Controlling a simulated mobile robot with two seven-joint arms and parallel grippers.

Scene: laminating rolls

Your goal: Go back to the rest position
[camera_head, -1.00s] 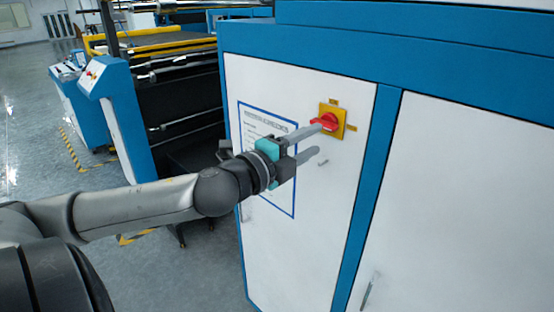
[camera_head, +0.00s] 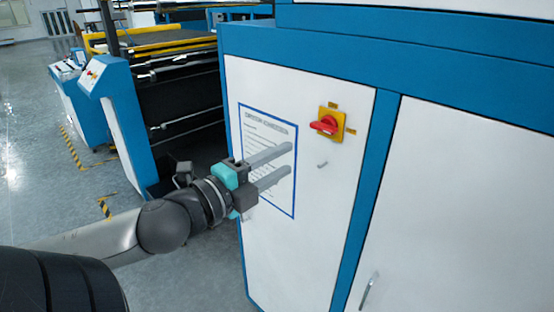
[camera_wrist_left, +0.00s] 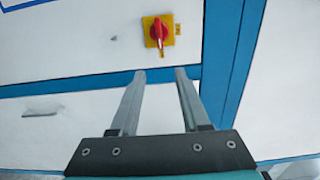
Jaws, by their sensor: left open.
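My left gripper (camera_head: 291,158) is open and empty in the head view, in front of the white cabinet door with the blue-framed notice. Its two grey fingers are apart and point right. The red rotary switch (camera_head: 325,125) on its yellow plate (camera_head: 334,134) is above and to the right of the fingertips, clear of them. In the left wrist view the red switch (camera_wrist_left: 159,31) is beyond the open fingers (camera_wrist_left: 160,72), with nothing between them. My right gripper is in neither view.
The white cabinet (camera_head: 310,235) with blue edges fills the right side. A door handle (camera_head: 369,290) is at its lower right. A blue and white machine with rollers (camera_head: 185,75) stands behind at left. Grey floor (camera_head: 35,190) is open at far left.

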